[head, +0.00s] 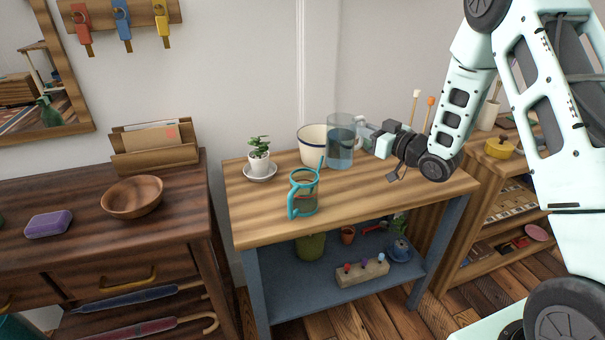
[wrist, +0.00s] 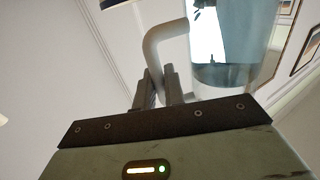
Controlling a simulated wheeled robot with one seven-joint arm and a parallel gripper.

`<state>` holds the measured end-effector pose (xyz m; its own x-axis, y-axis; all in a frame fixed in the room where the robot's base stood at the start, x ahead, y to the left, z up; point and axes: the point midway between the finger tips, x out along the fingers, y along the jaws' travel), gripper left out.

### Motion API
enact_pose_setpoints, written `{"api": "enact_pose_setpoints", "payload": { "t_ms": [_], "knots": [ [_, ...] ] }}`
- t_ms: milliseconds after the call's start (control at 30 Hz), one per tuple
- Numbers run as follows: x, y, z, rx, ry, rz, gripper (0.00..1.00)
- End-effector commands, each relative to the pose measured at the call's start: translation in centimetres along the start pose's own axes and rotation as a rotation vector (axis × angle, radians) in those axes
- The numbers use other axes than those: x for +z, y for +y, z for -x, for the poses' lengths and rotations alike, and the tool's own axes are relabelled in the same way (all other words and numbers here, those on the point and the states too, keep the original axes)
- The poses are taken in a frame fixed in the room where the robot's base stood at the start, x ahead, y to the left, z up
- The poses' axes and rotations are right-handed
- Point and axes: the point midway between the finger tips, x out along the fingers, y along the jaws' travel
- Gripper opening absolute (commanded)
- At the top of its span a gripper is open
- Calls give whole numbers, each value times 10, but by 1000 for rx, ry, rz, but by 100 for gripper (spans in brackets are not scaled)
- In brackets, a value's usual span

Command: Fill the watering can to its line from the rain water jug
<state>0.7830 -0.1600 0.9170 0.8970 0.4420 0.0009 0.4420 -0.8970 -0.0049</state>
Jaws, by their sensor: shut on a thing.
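The rain water jug (head: 340,148) is a clear glass jug with bluish water in it, upright at the back of the wooden bench. I cannot tell whether its base touches the bench top. My gripper (head: 366,138) is shut on the jug's handle from the right. In the wrist view the fingers (wrist: 160,90) close on the pale handle (wrist: 160,38), with the jug body (wrist: 225,76) to the right. The watering can (head: 292,203), teal-framed with see-through sides, stands at the bench front, left of the jug and apart from it. Its water level is not clear.
A small plant in a white pot (head: 259,164) sits on a saucer at the bench's back left. The bench top (head: 385,185) is bare at the front right. A shelf (head: 290,287) below holds pots and tools.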

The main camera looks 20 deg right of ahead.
Motion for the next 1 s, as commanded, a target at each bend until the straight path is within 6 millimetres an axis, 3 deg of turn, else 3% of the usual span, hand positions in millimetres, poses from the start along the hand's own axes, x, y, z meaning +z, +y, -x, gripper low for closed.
{"api": "enact_pose_setpoints", "payload": {
  "t_ms": [500, 600, 1000],
  "knots": [
    [28, -12, -3, 0, -33, 181, 0],
    [12, -17, -4, 0, -41, 233, 0],
    [-10, -35, -7, 1, -80, 428, 0]
  ]
}}
